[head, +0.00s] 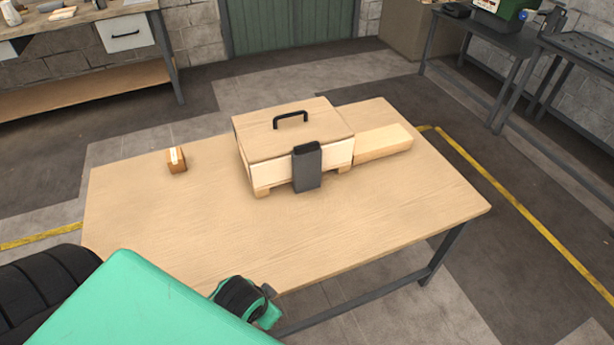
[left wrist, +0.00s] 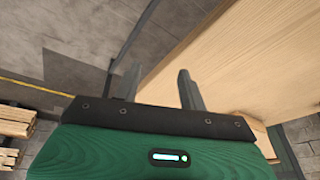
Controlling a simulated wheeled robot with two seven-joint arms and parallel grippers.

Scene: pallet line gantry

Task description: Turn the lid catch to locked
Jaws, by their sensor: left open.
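A wooden box (head: 262,168) with a flat wooden lid (head: 270,130) stands on the table, and the lid lies on it. A black handle (head: 291,119) sits on top of the lid. A dark grey upright catch (head: 307,170) is at the box's front face, its top reaching about the lid's edge. My left gripper (left wrist: 158,78) is open and empty in the left wrist view, beside the table's edge. In the head view my left arm is at the near left, well short of the box, and its fingers are mostly hidden. My right gripper is in neither view.
The wooden table (head: 400,235) is clear in front of the box. Workbenches stand behind at left and right.

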